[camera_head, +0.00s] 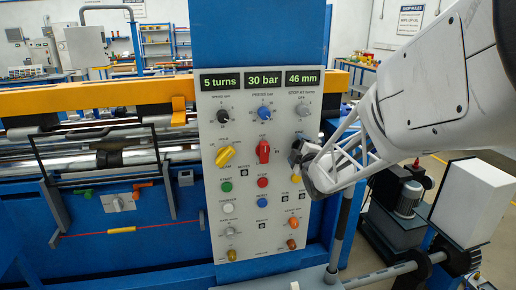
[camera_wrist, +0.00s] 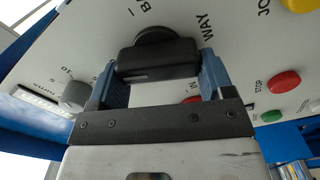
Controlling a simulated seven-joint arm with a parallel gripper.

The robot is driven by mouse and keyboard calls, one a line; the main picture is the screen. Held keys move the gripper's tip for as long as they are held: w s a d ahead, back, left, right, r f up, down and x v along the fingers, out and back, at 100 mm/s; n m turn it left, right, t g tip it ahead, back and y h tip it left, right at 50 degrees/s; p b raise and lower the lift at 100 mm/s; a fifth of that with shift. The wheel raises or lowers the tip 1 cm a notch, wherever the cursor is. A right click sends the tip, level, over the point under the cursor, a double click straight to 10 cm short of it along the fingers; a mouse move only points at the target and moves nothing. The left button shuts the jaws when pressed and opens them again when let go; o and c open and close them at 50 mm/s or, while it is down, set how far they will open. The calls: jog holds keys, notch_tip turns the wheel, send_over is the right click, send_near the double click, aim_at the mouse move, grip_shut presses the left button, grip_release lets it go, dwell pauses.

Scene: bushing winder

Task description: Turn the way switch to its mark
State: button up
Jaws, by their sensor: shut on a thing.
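The way switch is a black knob (camera_wrist: 155,55) on the grey panel (camera_wrist: 60,50), beside the printed word WAY. My gripper (camera_wrist: 160,70) is shut on it, with one blue-grey finger on each side of the knob. A short pale bar shows on the knob's near face. Printed letters starting with BA and the word IN show on the panel around it. In the head view my gripper (camera_head: 301,155) is at the panel's right edge and hides most of the way switch there. I cannot tell from these frames which mark the knob points at.
Close by on the panel are a red knob (camera_head: 263,151), a yellow knob (camera_head: 225,156), a red STOP button (camera_head: 263,183) and a yellow button (camera_head: 296,179). Displays (camera_head: 263,80) read 5 turns, 30 bar and 46 mm. A blue column (camera_head: 258,30) rises behind the panel.

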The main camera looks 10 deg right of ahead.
jog(key=shift+f+n, duration=0.15)
jog(key=shift+n, duration=0.8)
jog(key=shift+f+n, duration=0.1)
jog(key=shift+n, duration=0.85)
jog(key=o, duration=0.9)
jog(key=shift+s, duration=0.1)
jog(key=shift+s, duration=3.8)
jog(key=shift+s+a, duration=0.1)
